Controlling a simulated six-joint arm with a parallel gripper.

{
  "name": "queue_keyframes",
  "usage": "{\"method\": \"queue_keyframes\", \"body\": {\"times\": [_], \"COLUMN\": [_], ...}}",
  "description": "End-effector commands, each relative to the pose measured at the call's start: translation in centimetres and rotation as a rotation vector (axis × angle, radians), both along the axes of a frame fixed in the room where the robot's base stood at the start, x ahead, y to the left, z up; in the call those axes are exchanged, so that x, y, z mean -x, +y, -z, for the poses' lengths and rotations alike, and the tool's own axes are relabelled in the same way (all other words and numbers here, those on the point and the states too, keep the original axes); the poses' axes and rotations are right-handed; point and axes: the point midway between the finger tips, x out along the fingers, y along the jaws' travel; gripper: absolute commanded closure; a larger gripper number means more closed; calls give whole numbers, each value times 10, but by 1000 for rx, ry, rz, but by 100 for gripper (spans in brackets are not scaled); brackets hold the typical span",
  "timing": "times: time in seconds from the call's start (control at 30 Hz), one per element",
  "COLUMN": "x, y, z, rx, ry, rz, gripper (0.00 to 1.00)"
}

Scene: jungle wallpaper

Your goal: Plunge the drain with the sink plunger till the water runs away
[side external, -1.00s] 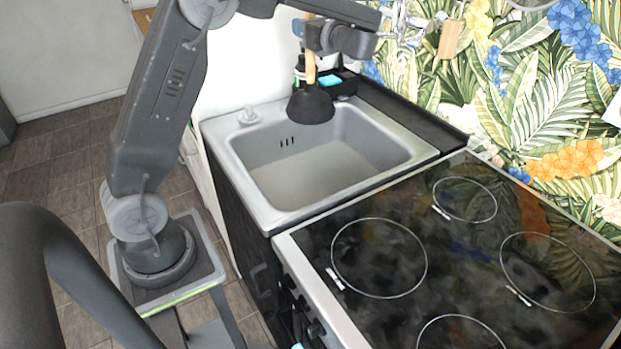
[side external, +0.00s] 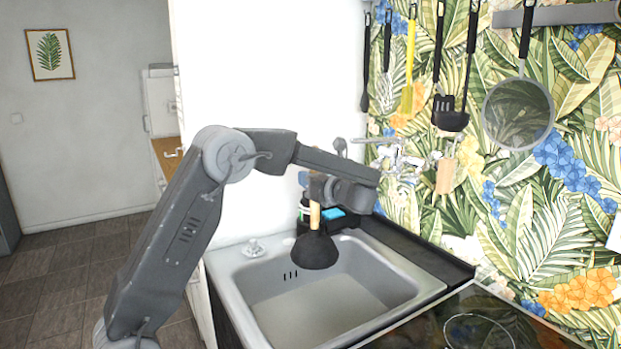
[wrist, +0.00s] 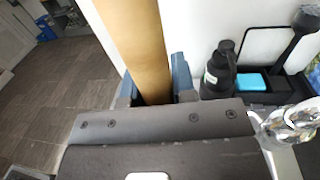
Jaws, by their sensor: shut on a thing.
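My gripper (side external: 320,190) is shut on the wooden handle (side external: 314,216) of the sink plunger. In the wrist view the light wooden handle (wrist: 138,45) stands between the two blue-grey fingers of my gripper (wrist: 155,88). The black rubber cup (side external: 315,251) hangs below, mouth down, over the back part of the sink (side external: 225,268). The plunger is about upright. The cup looks apart from the dull greyish-tan surface (side external: 325,305) in the basin, which looks like standing water. The drain does not show.
A tap (side external: 400,158) is on the wall to the right. Behind the sink stand a black caddy with a blue sponge (wrist: 252,82) and a dark bottle (wrist: 218,70). Utensils and a pan (side external: 518,113) hang on the wall. The hob (side external: 470,325) adjoins the sink.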

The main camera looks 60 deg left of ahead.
Motion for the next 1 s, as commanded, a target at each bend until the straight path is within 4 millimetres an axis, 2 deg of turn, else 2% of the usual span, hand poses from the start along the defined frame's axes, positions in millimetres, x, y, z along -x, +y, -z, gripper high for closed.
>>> {"method": "queue_keyframes", "body": {"times": [1.0], "x": [0], "y": [0], "z": [117], "rx": [-2], "ry": [2], "rz": [0], "gripper": [100]}}
